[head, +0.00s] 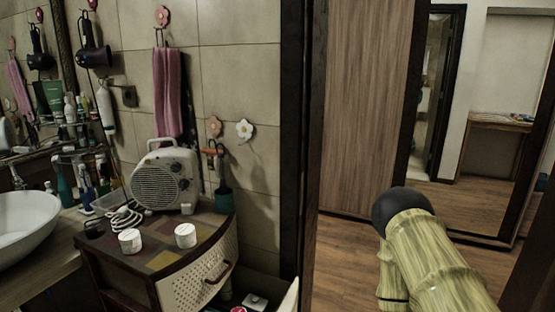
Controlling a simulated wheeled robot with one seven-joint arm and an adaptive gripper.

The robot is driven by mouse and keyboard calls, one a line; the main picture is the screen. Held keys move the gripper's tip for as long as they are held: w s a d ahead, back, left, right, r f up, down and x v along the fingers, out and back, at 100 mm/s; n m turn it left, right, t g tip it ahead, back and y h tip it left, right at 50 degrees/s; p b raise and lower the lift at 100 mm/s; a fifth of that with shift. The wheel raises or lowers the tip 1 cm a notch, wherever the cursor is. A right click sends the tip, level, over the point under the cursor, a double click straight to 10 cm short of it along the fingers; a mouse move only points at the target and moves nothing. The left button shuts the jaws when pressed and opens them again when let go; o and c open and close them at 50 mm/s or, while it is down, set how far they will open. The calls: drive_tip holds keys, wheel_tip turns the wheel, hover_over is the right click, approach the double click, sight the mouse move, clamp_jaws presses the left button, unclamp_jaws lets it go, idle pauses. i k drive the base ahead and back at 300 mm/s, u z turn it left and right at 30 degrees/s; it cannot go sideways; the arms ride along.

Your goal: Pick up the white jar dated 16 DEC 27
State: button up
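Two small white jars stand upright on the top of a small cabinet (140,262). The left white jar (130,242) is near the cabinet's front left, and the right white jar (186,236) is a little further right, apart from it. Both have faint marks on them, too small to read, so I cannot tell which is dated 16 DEC 27. My gripper is not in view. A part of my arm, with a bamboo-like surface and a dark round end, shows at the lower right, well away from the jars.
A fan heater (165,180) with a coiled white cable (124,217) stands behind the jars. A washbasin (25,225) and several bottles are at the left. A dark door frame (293,140) stands right of the cabinet. The wooden floor (345,255) beyond it looks clear.

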sight(130, 241)
drive_tip(key=k, duration=0.5)
drive_tip(key=u, duration=2.1)
drive_tip(key=i, duration=1.7)
drive_tip(key=z, duration=2.45)
drive_tip(key=i, duration=0.5)
drive_tip(key=u, duration=0.05)
